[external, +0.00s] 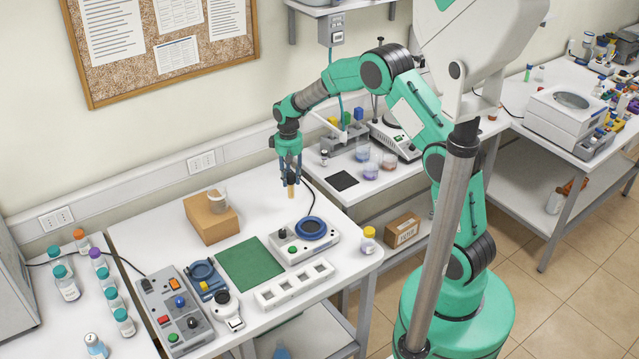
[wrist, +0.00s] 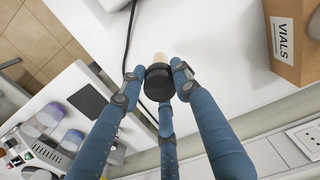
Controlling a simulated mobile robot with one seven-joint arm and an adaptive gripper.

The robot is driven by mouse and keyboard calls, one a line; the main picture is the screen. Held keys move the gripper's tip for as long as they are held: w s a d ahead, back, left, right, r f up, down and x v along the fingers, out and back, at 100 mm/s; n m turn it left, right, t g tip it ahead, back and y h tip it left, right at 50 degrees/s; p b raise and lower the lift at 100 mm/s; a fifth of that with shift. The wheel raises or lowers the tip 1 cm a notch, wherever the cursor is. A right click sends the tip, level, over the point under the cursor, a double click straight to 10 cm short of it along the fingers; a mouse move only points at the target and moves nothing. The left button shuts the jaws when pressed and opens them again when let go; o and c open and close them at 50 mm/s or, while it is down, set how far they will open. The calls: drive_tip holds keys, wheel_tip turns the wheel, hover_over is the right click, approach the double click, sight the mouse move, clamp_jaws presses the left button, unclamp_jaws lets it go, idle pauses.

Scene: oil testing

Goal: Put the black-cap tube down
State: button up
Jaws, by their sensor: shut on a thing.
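My gripper (external: 290,180) is above the white table, near its back edge. It is shut on the black-cap tube. The tube (external: 291,191) hangs below the fingers, roughly upright, with a tan body. In the wrist view the black cap (wrist: 158,82) sits between the blue fingers of my gripper (wrist: 156,88), and a little of the tan tube (wrist: 160,58) shows beyond it. The tube's lower end appears to be above the white table top (external: 262,208).
A cardboard box (external: 211,217) with a cup on it stands to the left. A green mat (external: 250,263), a device with a blue ring (external: 312,228) and a white rack with square openings (external: 293,285) lie nearer the front. A black cable (wrist: 131,30) runs close to the gripper.

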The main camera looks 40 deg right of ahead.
sight(291, 189)
drive_tip(key=shift+f, duration=0.3)
drive_tip(key=shift+f, duration=2.5)
drive_tip(key=shift+f, duration=0.1)
drive_tip(key=o, duration=1.2)
wheel_tip(291, 189, up, 12)
drive_tip(key=shift+r, duration=0.1)
drive_tip(key=shift+r, duration=0.1)
